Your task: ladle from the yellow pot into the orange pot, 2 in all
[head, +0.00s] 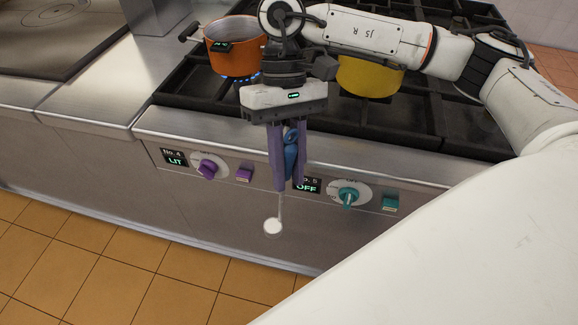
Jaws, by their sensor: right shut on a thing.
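The orange pot (236,62) stands on a back-left burner of the grill, with blue flame under it. The yellow pot (366,78) stands to its right and is partly hidden behind my right arm. My right gripper (287,186) points down in front of the stove's front edge. It is shut on the blue handle of a ladle (273,226), whose pale round bowl hangs below the fingers, over the floor side of the front panel. I cannot tell whether the bowl holds anything. My left gripper does not show.
The front panel has a purple knob (208,168) by a display reading No. 4 LIT. A teal knob (348,195) sits by a display reading OFF. Black slatted grates (190,98) cover the stove top. A steel counter (100,85) lies at left; tiled floor (120,265) is clear.

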